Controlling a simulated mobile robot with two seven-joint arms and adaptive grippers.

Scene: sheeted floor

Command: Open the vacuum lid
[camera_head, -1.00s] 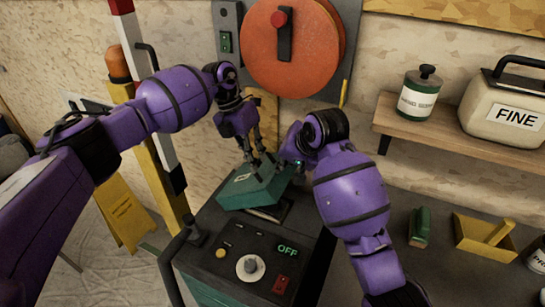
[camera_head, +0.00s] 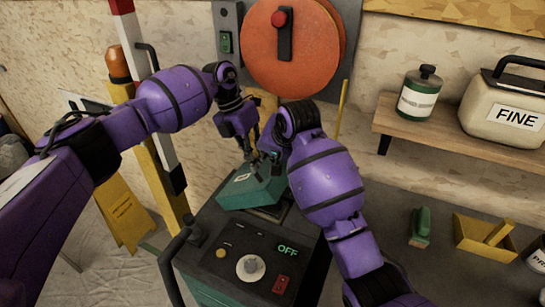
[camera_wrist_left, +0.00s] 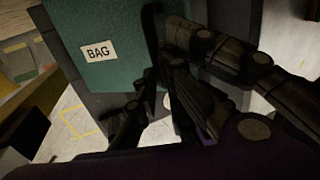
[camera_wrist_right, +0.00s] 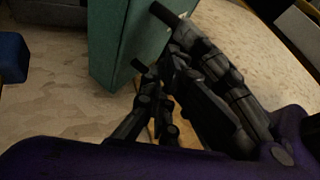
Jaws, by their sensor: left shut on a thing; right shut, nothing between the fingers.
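The vacuum (camera_head: 262,262) is a dark box with a control panel on top. Its teal lid (camera_head: 240,193), tilted up at the back, carries a white label; the left wrist view reads BAG on the lid (camera_wrist_left: 93,75). My left gripper (camera_head: 251,150) comes from above and is shut at the dark handle on the lid. In the left wrist view its fingers overlap the handle, so the exact grip is partly hidden. My right gripper (camera_wrist_right: 160,72) is shut and empty beside the lid (camera_wrist_right: 120,40), close to the handle; my right arm hides much of it in the head view.
The panel has a knob (camera_head: 250,266), a red switch (camera_head: 281,284) and OFF lettering. A yellow-and-white post (camera_head: 150,130) stands left. A shelf (camera_head: 450,140) holds a green-and-white canister (camera_head: 418,95) and a container marked FINE (camera_head: 507,105). A yellow dustpan (camera_head: 482,238) lies right.

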